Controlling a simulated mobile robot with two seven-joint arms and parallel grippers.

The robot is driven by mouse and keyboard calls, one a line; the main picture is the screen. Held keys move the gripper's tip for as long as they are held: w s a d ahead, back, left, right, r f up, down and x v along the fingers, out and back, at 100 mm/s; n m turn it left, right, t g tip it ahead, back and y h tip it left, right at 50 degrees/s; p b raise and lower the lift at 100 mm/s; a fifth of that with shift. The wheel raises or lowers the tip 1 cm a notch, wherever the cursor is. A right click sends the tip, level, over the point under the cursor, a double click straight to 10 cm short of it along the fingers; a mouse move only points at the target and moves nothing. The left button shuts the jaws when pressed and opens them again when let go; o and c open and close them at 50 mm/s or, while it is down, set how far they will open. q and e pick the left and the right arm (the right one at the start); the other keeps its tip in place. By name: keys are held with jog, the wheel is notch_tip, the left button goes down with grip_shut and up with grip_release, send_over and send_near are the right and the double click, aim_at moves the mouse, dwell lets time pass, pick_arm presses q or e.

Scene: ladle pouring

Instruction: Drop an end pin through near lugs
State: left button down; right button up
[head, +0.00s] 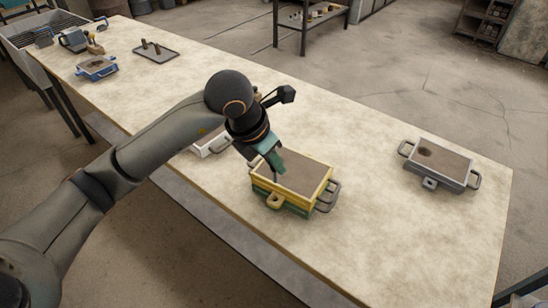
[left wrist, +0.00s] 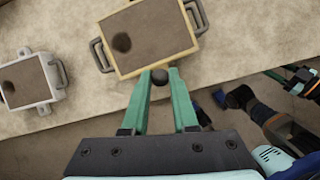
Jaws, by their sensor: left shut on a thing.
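The yellow-over-green moulding box (head: 318,198) stands on the table, filled with brown sand. Its near lug (head: 275,201) sticks out at the front left. My left gripper (head: 280,165) is over the box's left part in the head view. In the left wrist view its green fingers (left wrist: 160,88) are shut on a dark round-headed pin (left wrist: 160,77), beside the yellow frame (left wrist: 165,62). The pin's lower end is hidden, so I cannot tell whether it enters a lug.
A grey sand-filled box (head: 465,186) stands at the right. A white box (head: 213,148) is partly behind my left arm. A tray with two upright pins (head: 157,53), a blue box (head: 98,68) and tools are farther back. The table's front right is clear.

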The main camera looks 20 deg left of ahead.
aim_at(272, 170)
pick_arm(q)
jog(key=shift+f+b, duration=1)
jog(key=shift+f, duration=0.6)
notch_tip(272, 170, down, 2)
jog(key=shift+f+b, duration=0.1)
jog(key=shift+b, duration=0.6)
jog(key=shift+b, duration=0.35)
jog(key=shift+f, duration=0.2)
jog(key=shift+f+b, duration=0.3)
jog(key=shift+b, duration=0.15)
jog(key=shift+f+b, duration=1.1)
jog(key=shift+f, duration=0.05)
